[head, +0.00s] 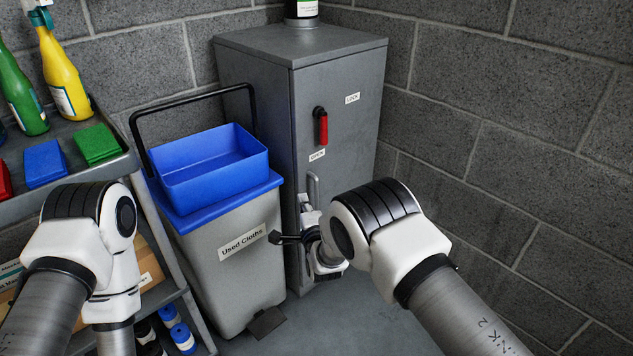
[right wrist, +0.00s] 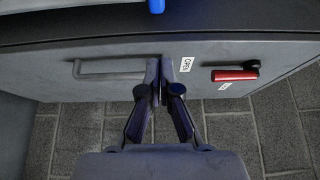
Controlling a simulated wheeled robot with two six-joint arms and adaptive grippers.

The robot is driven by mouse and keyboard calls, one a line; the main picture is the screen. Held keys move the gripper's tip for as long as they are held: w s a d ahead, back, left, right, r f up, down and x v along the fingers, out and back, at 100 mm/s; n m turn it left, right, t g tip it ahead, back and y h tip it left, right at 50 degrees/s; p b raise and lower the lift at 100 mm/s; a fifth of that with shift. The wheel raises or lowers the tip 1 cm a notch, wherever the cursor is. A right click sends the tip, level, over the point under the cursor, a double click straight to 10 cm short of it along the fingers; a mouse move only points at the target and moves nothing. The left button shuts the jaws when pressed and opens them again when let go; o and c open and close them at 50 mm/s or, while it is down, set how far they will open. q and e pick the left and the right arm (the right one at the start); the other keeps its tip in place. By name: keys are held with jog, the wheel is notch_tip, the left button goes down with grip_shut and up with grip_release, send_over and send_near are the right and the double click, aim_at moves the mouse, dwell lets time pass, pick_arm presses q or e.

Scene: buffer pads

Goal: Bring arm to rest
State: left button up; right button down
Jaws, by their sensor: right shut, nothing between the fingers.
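My right arm reaches in from the lower right in the head view. Its gripper (head: 276,238) is shut and empty, in front of the grey cabinet (head: 345,75) and beside the bin. The right wrist view shows the two fingers (right wrist: 165,68) together, with the cabinet door (right wrist: 120,88) behind them. They appear between the pull handle (right wrist: 110,69) and the OPEN label (right wrist: 186,64). The red latch handle (head: 322,128) points down toward the OPEN label. The door looks closed. My left arm is at the left of the head view; its gripper is out of sight.
A grey bin (head: 215,290) labelled Used Cloths, with a blue tray (head: 215,180) on top, stands left of the cabinet. A shelf cart (head: 120,165) with bottles and coloured pads is at the left. Block walls (head: 520,150) close the right side. Some floor (head: 340,325) is clear.

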jog(key=s+d+f+g+h+p, duration=0.2)
jog(key=s+d+f+p, duration=0.1)
jog(key=d, duration=0.5)
jog(key=s+d+f+g+h+p, duration=0.1)
jog(key=s+d+f+p, duration=0.15)
jog(key=d, duration=0.45)
jog(key=s+d+f+n+g, duration=0.2)
jog(key=s+d+f+g, duration=0.1)
jog(key=s, duration=0.6)
jog(key=s+d+f+n+g, duration=0.2)
jog(key=s+d+f+g, duration=0.1)
jog(key=s, duration=0.6)
jog(key=s+d+f+n+g, duration=0.2)
jog(key=s+d+f+g, duration=0.1)
jog(key=s, duration=0.6)
jog(key=s+a+r+n+g, duration=0.15)
jog(key=s+n+g, duration=0.65)
jog(key=s, duration=1)
pick_arm(q)
notch_tip(320, 180, up, 23)
jog(key=p, duration=1.5)
jog(key=shift+p, duration=0.35)
pick_arm(e)
notch_tip(320, 180, up, 16)
jog(key=n+t, duration=0.1)
jog(key=t, duration=0.1)
jog(key=shift+w+d+r+n, duration=0.15)
jog(key=shift+d+r+n, duration=0.1)
jog(key=shift+n, duration=0.15)
